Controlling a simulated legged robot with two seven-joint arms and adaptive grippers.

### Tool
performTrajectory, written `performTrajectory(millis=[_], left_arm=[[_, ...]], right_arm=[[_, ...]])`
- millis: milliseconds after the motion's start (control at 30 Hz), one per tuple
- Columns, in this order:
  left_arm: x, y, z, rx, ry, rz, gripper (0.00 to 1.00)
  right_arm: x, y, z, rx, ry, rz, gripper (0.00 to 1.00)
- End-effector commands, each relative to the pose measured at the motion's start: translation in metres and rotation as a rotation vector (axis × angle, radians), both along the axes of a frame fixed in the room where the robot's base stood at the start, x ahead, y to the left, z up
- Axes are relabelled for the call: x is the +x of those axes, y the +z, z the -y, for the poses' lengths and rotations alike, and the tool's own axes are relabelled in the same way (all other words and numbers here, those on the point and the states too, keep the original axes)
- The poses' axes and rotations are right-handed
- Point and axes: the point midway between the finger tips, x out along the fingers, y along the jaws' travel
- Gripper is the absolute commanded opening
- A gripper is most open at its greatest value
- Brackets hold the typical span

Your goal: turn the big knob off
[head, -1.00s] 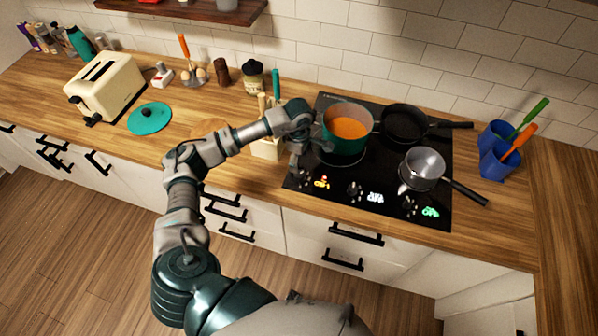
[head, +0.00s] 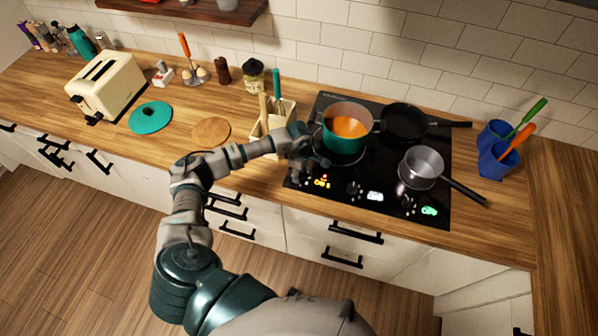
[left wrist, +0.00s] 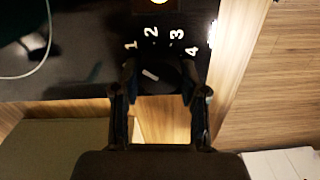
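The black cooktop (head: 388,168) has knobs along its front edge. An orange lit label (head: 321,183) glows at its left end; the middle label (head: 375,196) is white and the right one (head: 429,211) green, both seeming to read OFF. My left gripper (head: 308,167) is low over the cooktop's front left corner, by the orange label, and largely hides the knob there. In the left wrist view, a round black knob (left wrist: 155,76) with a pale mark sits between the spread fingers of the left gripper (left wrist: 160,88), below the numerals 1 to 4. Finger contact is unclear. My right gripper is out of view.
A teal pot (head: 345,138) with orange contents stands just behind my left gripper. A black pan (head: 402,123) and a steel saucepan (head: 421,164) are farther right. A cream utensil holder (head: 261,132) stands left of the cooktop. A round wooden board (head: 211,131) lies left of it.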

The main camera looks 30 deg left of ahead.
Motion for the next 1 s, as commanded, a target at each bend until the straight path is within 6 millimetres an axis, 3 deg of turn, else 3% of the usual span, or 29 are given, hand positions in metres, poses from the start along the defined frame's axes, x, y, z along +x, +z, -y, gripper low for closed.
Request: performTrajectory(millis=[67,467,1000], left_arm=[[0.001,0.0,0.0,0.0,0.001,0.003,0.08],[0.001,0.0,-0.001,0.002,0.071,0.005,0.08],[0.001,0.0,-0.001,0.001,0.475,0.006,0.08]], right_arm=[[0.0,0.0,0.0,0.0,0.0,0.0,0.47],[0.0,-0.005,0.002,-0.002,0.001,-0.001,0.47],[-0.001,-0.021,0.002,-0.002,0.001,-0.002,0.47]])
